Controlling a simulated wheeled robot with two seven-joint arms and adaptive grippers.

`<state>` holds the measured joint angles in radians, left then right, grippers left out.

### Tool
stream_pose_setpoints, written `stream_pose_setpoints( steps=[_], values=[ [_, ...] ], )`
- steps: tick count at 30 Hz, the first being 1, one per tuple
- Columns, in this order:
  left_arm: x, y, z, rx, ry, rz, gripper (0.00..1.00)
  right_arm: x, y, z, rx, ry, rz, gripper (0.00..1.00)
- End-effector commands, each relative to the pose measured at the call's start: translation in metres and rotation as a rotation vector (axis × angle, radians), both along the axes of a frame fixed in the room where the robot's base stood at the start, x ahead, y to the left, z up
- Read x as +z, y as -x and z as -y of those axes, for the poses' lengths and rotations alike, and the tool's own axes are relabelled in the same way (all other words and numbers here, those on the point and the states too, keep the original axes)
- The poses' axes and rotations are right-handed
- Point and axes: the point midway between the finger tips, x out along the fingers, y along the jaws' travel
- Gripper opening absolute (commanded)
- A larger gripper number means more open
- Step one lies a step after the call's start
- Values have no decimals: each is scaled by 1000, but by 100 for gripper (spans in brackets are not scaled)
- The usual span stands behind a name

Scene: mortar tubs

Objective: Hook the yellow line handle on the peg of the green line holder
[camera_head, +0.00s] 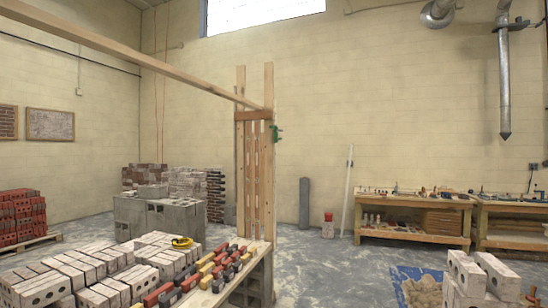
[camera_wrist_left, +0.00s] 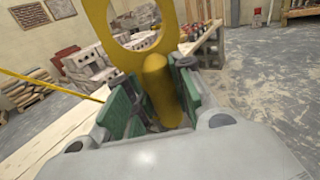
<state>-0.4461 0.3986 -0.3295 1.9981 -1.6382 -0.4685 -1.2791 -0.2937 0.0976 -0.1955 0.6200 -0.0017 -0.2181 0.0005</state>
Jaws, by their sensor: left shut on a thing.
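My left gripper (camera_wrist_left: 154,92) is shut on the yellow line handle (camera_wrist_left: 158,78) in the left wrist view. The handle has a round ring with a hole at its top, standing up beyond the fingers. A thin yellow line (camera_wrist_left: 48,86) runs off to the left. The small green line holder (camera_head: 276,133) is on the right side of a tall wooden post in the head view. Its peg is too small to make out. Neither gripper shows in the head view, and my right gripper is in no frame.
Wooden posts (camera_head: 268,185) with slats stand in the middle, joined by a long beam (camera_head: 130,50) from the upper left. Pale bricks (camera_head: 75,265), coloured-handled tools (camera_head: 215,265) and a yellow ring-shaped thing (camera_head: 182,242) lie in front.

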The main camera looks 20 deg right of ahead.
Motion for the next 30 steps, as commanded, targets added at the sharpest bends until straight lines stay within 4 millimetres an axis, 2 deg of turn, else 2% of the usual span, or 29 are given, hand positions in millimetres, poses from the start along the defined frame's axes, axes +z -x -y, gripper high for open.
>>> stream_pose_setpoints(
  steps=[17,23,30],
  values=[
    [3,-1,5,2,1,2,0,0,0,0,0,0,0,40],
    [15,-6,27,11,6,6,0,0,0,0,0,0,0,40],
    [45,-14,72,21,10,9,0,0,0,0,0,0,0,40]
  ],
)
